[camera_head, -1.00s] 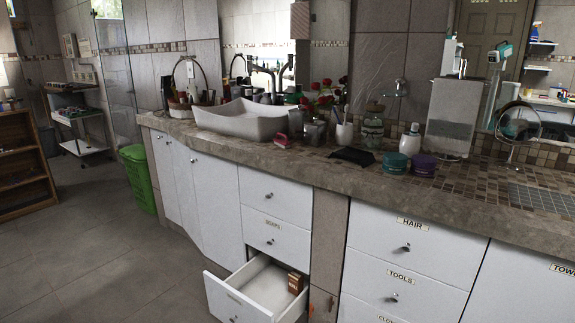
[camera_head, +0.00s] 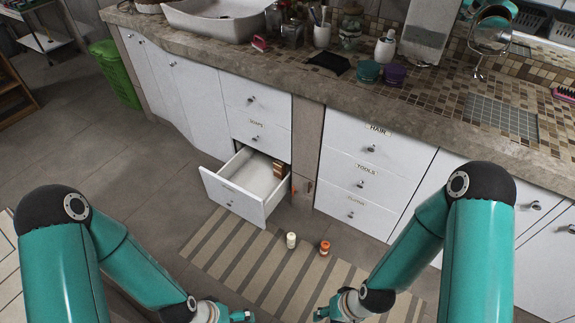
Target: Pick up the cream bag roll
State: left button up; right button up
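The cream bag roll (camera_head: 291,240) stands upright on the striped mat (camera_head: 228,248) on the floor, in front of the open drawer. An orange roll (camera_head: 325,247) stands just right of it, apart from it. My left gripper (camera_head: 243,316) is at the bottom edge, nearer to me and left of the cream roll. My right gripper (camera_head: 322,314) is at the bottom edge, nearer to me and right of the cream roll. Neither touches a roll. Both are small and partly cut off, so their opening cannot be told.
A drawer (camera_head: 237,205) stands pulled out behind and left of the rolls, with a brown item (camera_head: 278,169) inside. White cabinets (camera_head: 367,178) under a stone counter (camera_head: 345,103) close off the back. A green bin (camera_head: 115,75) stands at the far left. The mat around the rolls is clear.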

aim_at(291, 237)
jog(key=u, duration=0.35)
jog(key=i, duration=1.35)
jog(key=z, duration=0.4)
